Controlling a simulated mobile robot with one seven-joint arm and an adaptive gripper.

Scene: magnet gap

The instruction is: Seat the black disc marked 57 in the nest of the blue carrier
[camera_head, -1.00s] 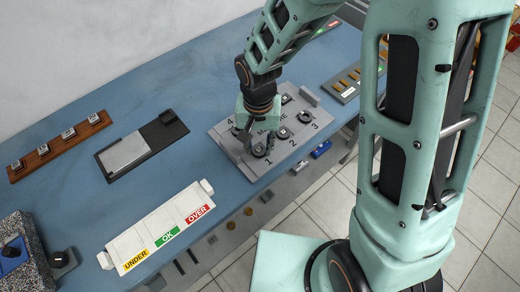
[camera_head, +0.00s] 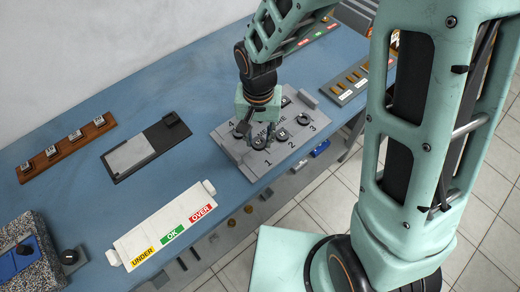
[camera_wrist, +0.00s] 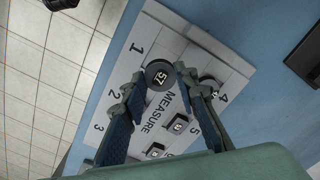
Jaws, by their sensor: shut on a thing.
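The black disc marked 57 (camera_wrist: 160,75) is between my fingertips in the wrist view, its number facing up. My gripper (camera_wrist: 158,74) is shut on it; my gripper (camera_head: 258,138) also shows in the head view, over the grey plate near position 1. The disc looks larger than the plate's other discs, but I cannot tell whether it is clear of the plate. A blue part (camera_head: 18,262) on a speckled block at the lower left may be the blue carrier; its nest is not clearly visible.
The grey MEASURE plate (camera_head: 232,148) holds other dark discs by numbered positions. A white UNDER/OK/OVER tray (camera_head: 150,225), a dark stand (camera_head: 120,172) and a wooden rack (camera_head: 42,172) share the blue bench. Bare bench lies between the plate and the dark stand.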

